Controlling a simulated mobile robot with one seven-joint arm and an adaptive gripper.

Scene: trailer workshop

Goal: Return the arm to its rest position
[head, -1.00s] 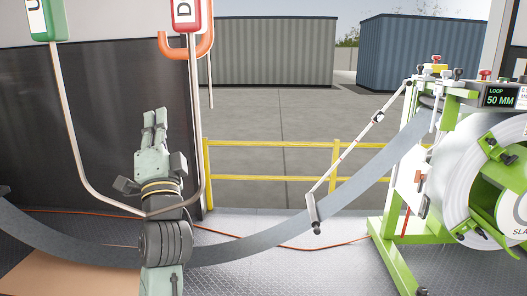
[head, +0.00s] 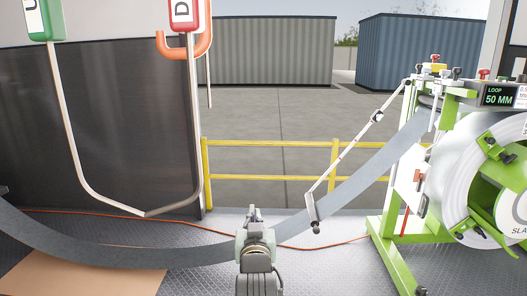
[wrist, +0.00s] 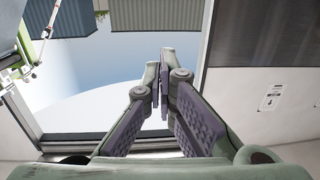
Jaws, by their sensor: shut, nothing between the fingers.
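My gripper (head: 253,212) is at the bottom middle of the head view, in front of the grey hanging strip. It is seen end-on there, so its fingers are foreshortened. In the wrist view my gripper (wrist: 162,58) has its two fingers together at the tips, with nothing held between them. The wrist view looks out past the fingers through an opening, apart from any object.
A grey strip (head: 345,193) sags across the floor to the green machine (head: 388,240) at right. A dancer arm (head: 340,160) hangs beside it. A yellow railing (head: 270,177) stands behind. Pendant handles (head: 183,14) hang upper left. An orange cable (head: 190,225) lies on the floor.

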